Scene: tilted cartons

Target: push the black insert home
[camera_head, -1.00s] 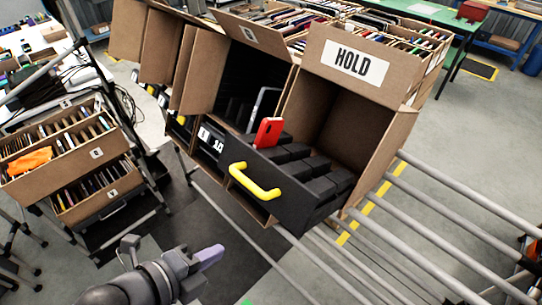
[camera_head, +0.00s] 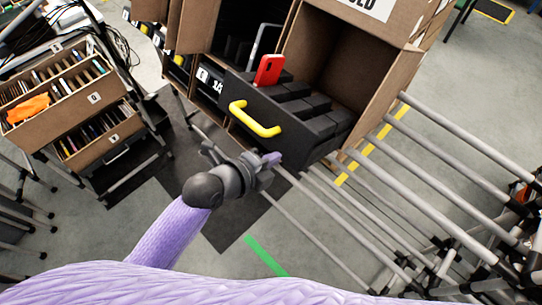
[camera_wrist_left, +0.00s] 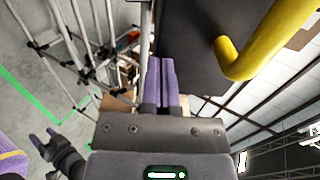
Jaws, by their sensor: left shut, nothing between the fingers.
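The black insert (camera_head: 262,105) with a yellow handle (camera_head: 254,119) sticks out of the open HOLD carton (camera_head: 341,62). Its front and black dividers show, and a red phone-like item (camera_head: 268,70) stands at its left end. My left gripper (camera_head: 271,159) is shut and empty, just below the insert's lower front edge. In the left wrist view its purple fingertips (camera_wrist_left: 161,65) are together beside the black insert face (camera_wrist_left: 195,45), with the yellow handle (camera_wrist_left: 258,45) to the right. Contact cannot be told. My right gripper (camera_wrist_left: 43,139) shows small at lower left there, fingers apart.
A rack of grey rails (camera_head: 430,160) runs below and right of the carton. Other open cartons (camera_head: 190,30) stand to its left. A cart with file boxes (camera_head: 75,110) is at far left.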

